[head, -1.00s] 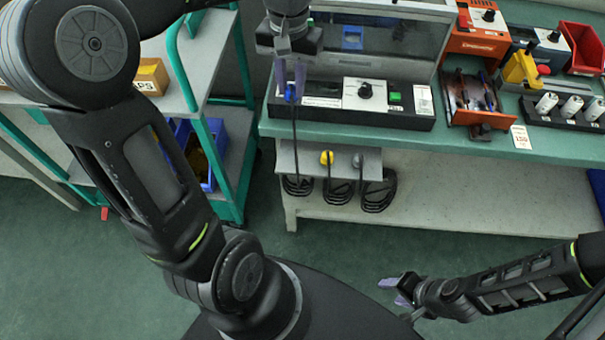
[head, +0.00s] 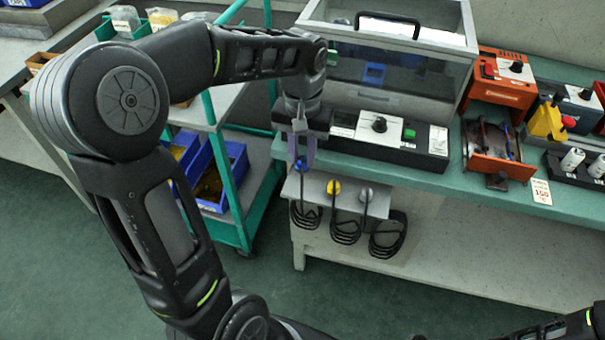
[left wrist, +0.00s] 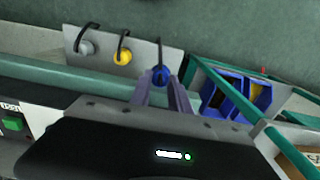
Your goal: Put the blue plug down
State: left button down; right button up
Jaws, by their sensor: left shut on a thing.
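The blue plug (head: 301,165) is between the fingertips of my left gripper (head: 302,153), which is shut on it, at the grey holder plate (head: 317,190) under the bench's front edge. Its black cable hangs below. In the left wrist view, the blue plug (left wrist: 160,76) shows at the tips of the purple fingers (left wrist: 163,92), by the right end of the holder plate (left wrist: 140,55). I cannot tell whether it is seated in the plate. My right gripper is out of view.
A yellow plug (head: 333,187) and a grey plug (head: 366,195) sit in the same plate with looped cables. The tester box (head: 385,138) stands on the bench just above. A trolley with blue bins (head: 222,178) is close on the left.

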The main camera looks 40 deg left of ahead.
aim_at(303, 172)
pick_arm(q)
jog(key=shift+f, duration=0.3)
jog(key=shift+f, duration=2.5)
jog(key=shift+f+b, duration=0.1)
jog(key=shift+b, duration=0.2)
jog(key=shift+f, duration=0.15)
jog(key=c, duration=1.2)
grip_release()
jog(key=shift+c, duration=0.2)
